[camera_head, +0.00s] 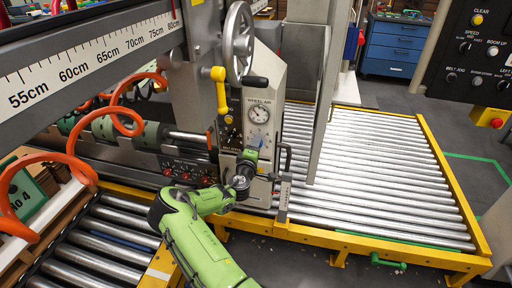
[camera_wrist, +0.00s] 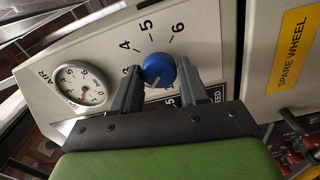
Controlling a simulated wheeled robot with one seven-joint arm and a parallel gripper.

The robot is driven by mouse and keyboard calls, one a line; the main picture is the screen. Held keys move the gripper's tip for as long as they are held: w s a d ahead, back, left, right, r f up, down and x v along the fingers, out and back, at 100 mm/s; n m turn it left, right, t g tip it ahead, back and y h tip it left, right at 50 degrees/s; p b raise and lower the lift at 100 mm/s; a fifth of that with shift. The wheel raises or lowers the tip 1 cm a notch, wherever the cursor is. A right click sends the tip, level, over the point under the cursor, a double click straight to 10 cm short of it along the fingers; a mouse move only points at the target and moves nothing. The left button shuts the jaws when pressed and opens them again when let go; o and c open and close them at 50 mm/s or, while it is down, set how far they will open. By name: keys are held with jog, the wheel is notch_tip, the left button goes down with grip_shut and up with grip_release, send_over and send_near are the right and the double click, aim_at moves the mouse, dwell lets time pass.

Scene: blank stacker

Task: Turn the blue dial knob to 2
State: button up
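The blue dial knob (camera_wrist: 159,70) sits on a light grey panel (camera_wrist: 98,52) in the wrist view. A white mark shows on its lower edge, towards my gripper. Printed numbers 4, 5 and 6 curve around its upper side; a 3 is partly covered by the left finger. Lower numbers are hidden behind my gripper. My gripper (camera_wrist: 157,80) has one dark finger on each side of the knob, close against it, and appears shut on it.
A round gauge (camera_wrist: 80,84) is left of the knob; it also shows in the head view (camera_head: 259,115). A yellow "SPARE WHEEL" label (camera_wrist: 291,50) is at right. A yellow lever (camera_head: 220,90), a handwheel (camera_head: 238,42) and a roller conveyor (camera_head: 375,165) surround the panel.

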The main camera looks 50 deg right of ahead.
jog(key=o, duration=0.3)
jog(key=shift+o, duration=0.2)
jog(key=v, duration=1.5)
jog(key=shift+s+a, duration=0.2)
jog(key=shift+a, duration=0.15)
